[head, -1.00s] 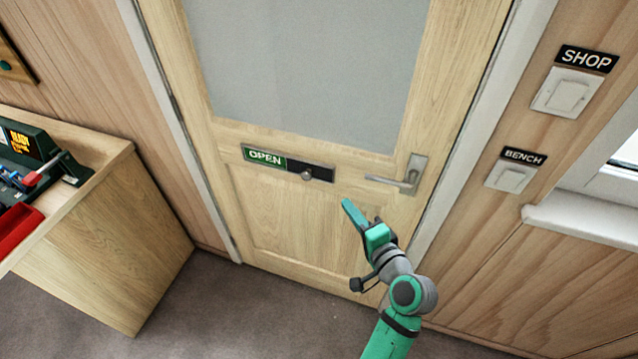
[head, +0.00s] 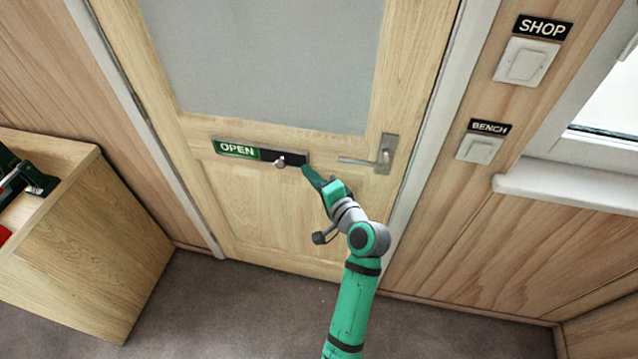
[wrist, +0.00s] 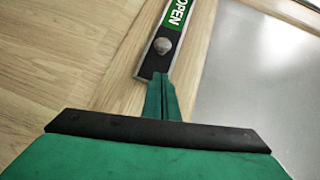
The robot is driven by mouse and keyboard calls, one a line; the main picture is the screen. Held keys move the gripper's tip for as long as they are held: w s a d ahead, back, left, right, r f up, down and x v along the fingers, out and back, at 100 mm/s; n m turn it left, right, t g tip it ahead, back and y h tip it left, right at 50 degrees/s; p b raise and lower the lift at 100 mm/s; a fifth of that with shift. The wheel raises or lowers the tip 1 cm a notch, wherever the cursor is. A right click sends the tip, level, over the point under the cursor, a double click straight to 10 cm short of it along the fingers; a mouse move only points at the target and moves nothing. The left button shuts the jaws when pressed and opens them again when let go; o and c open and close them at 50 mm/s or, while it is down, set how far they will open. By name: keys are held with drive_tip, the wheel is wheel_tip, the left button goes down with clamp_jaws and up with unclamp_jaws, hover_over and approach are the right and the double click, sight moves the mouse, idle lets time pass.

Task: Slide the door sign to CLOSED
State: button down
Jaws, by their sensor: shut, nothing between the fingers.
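The door sign (head: 258,153) is a dark strip in a metal frame across the wooden door, with a green OPEN panel (head: 236,149) showing at its left. A round grey knob (head: 280,161) stands out just right of the green panel. The black right part of the sign shows no word. My gripper (head: 307,170) is shut and empty, its tips by the sign's right end, right of the knob. In the wrist view my fingers (wrist: 160,85) are together at the sign's end, with the knob (wrist: 163,45) just beyond them. Whether they touch the sign I cannot tell.
The door lever handle (head: 373,159) is close to the right of my gripper. The SHOP switch (head: 525,62) and BENCH switch (head: 479,149) are on the right wall. A wooden bench (head: 85,240) stands at the left. The floor between is clear.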

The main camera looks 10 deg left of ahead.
sight(281, 161)
drive_tip(key=a, duration=0.1)
drive_tip(key=w+a, duration=0.1)
drive_tip(key=a, duration=0.1)
drive_tip(key=a+f, duration=0.1)
drive_tip(key=a, duration=0.1)
drive_tip(key=shift+w+f, duration=0.1)
drive_tip(key=shift+w, duration=0.1)
drive_tip(key=shift+w, duration=0.15)
